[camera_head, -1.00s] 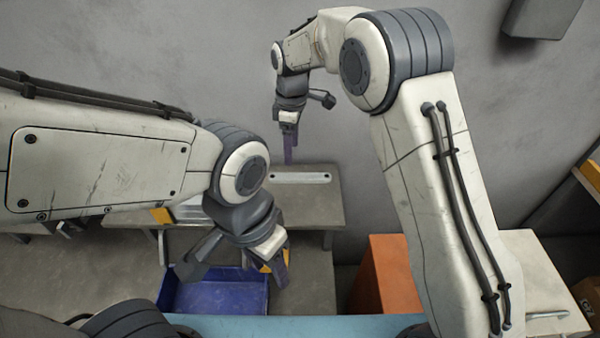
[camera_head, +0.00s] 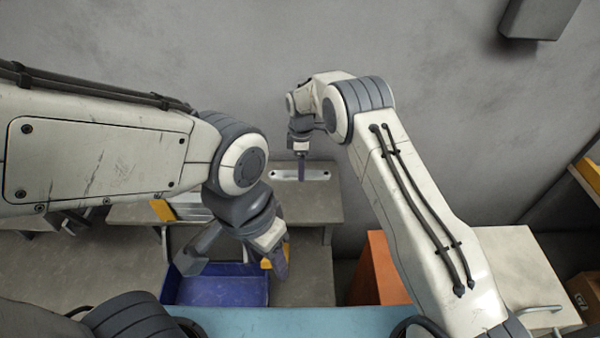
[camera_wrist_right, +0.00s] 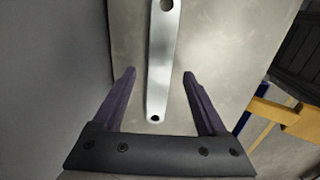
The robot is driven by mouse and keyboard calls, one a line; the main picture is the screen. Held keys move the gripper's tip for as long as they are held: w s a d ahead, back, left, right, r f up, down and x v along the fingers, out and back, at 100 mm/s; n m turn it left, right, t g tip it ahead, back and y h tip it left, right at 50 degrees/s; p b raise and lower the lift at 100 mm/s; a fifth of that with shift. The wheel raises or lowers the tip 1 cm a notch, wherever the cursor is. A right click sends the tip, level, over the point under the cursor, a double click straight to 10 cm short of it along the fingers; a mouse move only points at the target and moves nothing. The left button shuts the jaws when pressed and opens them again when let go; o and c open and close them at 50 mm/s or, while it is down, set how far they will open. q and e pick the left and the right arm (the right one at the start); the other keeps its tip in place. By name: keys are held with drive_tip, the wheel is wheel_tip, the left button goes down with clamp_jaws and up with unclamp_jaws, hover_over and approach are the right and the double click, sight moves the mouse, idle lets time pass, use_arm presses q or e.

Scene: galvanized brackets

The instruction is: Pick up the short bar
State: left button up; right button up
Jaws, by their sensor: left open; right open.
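The short bar (camera_head: 287,175) is a pale metal strip with a hole at each end, lying flat on a grey bench (camera_head: 325,203) in the head view. In the right wrist view the bar (camera_wrist_right: 161,62) runs from the top edge down to between my fingers. My right gripper (camera_head: 302,173) is over the bar in the head view; its open fingers (camera_wrist_right: 163,85) stand on either side of the bar's near end, with gaps on both sides. My left gripper (camera_head: 243,270) is open and empty above the blue bin, away from the bar.
A blue bin (camera_head: 215,291) stands on the floor in front of the bench. An orange box (camera_head: 383,268) is right of it, and a pale cabinet (camera_head: 510,262) is farther right. A grey wall (camera_head: 420,100) rises behind the bench. Yellow parts (camera_wrist_right: 273,113) show at right in the wrist view.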

wheel_tip(320, 180, down, 2)
clamp_jaws()
idle(0.3)
drive_tip(key=shift+r, duration=0.2)
